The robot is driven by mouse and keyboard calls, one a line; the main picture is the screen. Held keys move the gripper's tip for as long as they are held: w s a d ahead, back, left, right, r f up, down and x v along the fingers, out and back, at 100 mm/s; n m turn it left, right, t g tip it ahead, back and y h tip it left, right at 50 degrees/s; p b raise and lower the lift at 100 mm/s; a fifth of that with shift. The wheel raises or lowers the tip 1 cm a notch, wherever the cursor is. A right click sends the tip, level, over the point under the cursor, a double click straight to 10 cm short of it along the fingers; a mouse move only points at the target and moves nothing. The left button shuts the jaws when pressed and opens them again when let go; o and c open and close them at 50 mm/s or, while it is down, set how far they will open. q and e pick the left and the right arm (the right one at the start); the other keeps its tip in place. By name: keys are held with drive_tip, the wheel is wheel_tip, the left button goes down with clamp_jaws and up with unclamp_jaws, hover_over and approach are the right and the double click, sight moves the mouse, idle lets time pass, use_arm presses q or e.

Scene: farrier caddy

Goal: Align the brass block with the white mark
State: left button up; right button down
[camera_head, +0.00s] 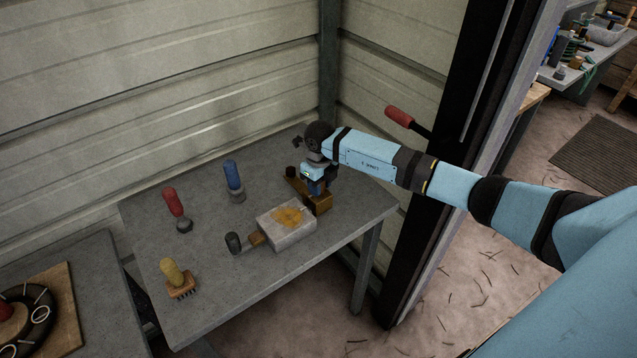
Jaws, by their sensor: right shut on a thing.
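The brass block (319,204) is on the grey table (206,262), toward its right end, just behind a pale grey box with an orange stain (290,236). My right gripper (317,190) comes down over the brass block from above and is shut on it. The gripper body hides part of the block, and I cannot tell whether the block touches the table. I cannot make out the white mark. My left gripper is not in view.
Corrugated walls (180,70) close off the back.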

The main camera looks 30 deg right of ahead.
drive_tip(key=shift+s+d, duration=0.1)
drive_tip(key=shift+s, duration=1)
drive_tip(key=c, duration=0.8)
unclamp_jaws()
drive_tip(key=shift+w, duration=0.1)
drive_tip(key=shift+r, duration=0.15)
wheel_tip(320, 180, up, 14)
drive_tip(key=shift+f+b, duration=0.2)
drive_tip(key=shift+b, duration=0.6)
